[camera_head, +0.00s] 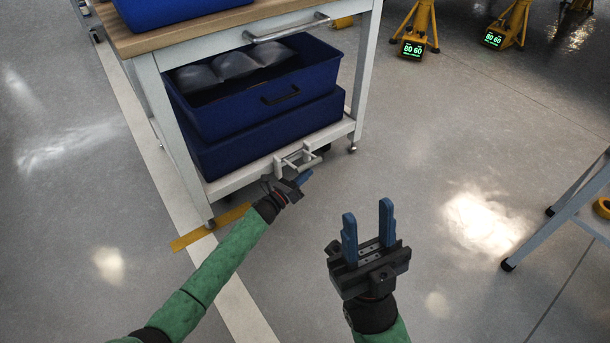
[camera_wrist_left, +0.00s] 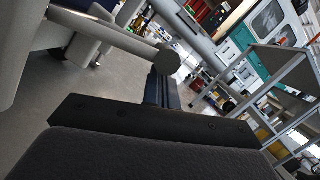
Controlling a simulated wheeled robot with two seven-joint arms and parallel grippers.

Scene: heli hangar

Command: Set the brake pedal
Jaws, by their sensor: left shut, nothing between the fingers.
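The brake pedal (camera_head: 296,160) is a light grey bar frame at the lower edge of the white cart, near its right front corner. It shows large in the left wrist view as a round grey bar (camera_wrist_left: 110,38). My left gripper (camera_head: 304,178) is shut and empty, just in front of and below the pedal; I cannot tell whether it touches it. In the left wrist view its blue-grey fingers (camera_wrist_left: 161,88) are together beside the bar's round end. My right gripper (camera_head: 368,226) is open and empty, over the floor to the right, fingers pointing away from me.
The cart (camera_head: 262,168) carries stacked blue bins (camera_head: 240,122) on its lower shelf and has a wooden top (camera_head: 120,40). Yellow stands (camera_head: 420,22) are at the back right. A grey metal frame (camera_head: 560,215) stands at the right. The floor between is clear.

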